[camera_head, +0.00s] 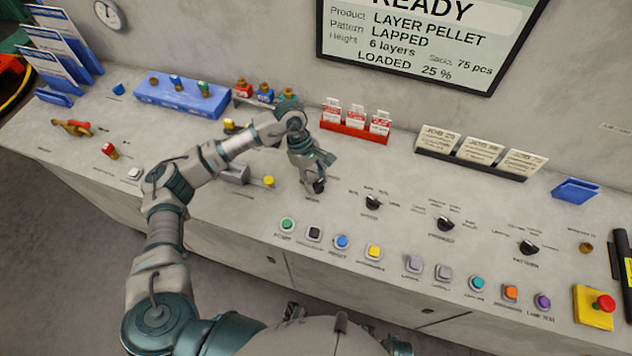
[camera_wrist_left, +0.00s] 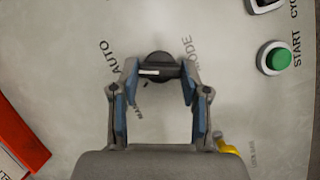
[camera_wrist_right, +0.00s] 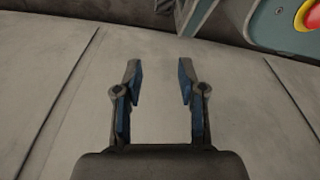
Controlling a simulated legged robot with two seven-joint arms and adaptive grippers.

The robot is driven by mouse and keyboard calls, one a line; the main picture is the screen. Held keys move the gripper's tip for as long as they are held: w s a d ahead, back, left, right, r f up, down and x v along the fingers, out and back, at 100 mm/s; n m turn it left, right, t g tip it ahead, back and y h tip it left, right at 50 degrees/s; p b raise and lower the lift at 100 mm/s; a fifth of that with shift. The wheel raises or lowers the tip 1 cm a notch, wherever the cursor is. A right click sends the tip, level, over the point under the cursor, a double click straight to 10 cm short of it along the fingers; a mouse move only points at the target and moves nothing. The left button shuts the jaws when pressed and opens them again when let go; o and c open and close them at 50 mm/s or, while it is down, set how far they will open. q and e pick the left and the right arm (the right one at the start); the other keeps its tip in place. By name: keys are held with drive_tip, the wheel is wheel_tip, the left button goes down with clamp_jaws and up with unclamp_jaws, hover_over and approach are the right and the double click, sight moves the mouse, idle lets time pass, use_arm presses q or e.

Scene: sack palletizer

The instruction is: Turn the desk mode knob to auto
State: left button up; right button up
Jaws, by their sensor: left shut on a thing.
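The mode knob (camera_wrist_left: 158,61) is a round black knob with a white pointer line. In the left wrist view the line points left, roughly toward the AUTO label (camera_wrist_left: 104,57); another label, partly hidden, lies below it by the knob. My left gripper (camera_wrist_left: 158,82) is shut on the knob, one finger on each side. In the head view my left gripper (camera_head: 317,187) reaches down to the desk top at the knob, largely covering it. My right gripper (camera_wrist_right: 157,80) is open and empty in the right wrist view, its fingers apart.
Right of the knob are more black selector knobs (camera_head: 372,203). A row of coloured push buttons, including the green start button (camera_head: 287,224), runs along the front. A red emergency button (camera_head: 604,303) is far right. Red card holder (camera_head: 355,131) stands behind.

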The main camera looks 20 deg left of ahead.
use_arm(q)
drive_tip(key=shift+w+m+b, duration=0.1)
drive_tip(key=shift+m+b, duration=0.45)
drive_tip(key=shift+m, duration=0.15)
use_arm(e)
drive_tip(key=shift+w+a+r, duration=0.1)
drive_tip(key=shift+w+r, duration=0.5)
drive_tip(key=shift+r, duration=0.35)
drive_tip(key=shift+w+a+r, duration=0.1)
drive_tip(key=shift+w+r, duration=0.45)
drive_tip(key=shift+r, duration=0.35)
use_arm(q)
drive_tip(key=o, duration=1.1)
drive_tip(key=shift+y, duration=0.3)
use_arm(e)
drive_tip(key=shift+w, duration=0.1)
use_arm(q)
drive_tip(key=shift+o, duration=0.2)
drive_tip(key=shift+r, duration=0.1)
drive_tip(key=v, duration=1.1)
drive_tip(key=shift+w+a+r+g, duration=0.25)
drive_tip(key=shift+w+a+g, duration=0.05)
drive_tip(key=shift+w, duration=0.1)
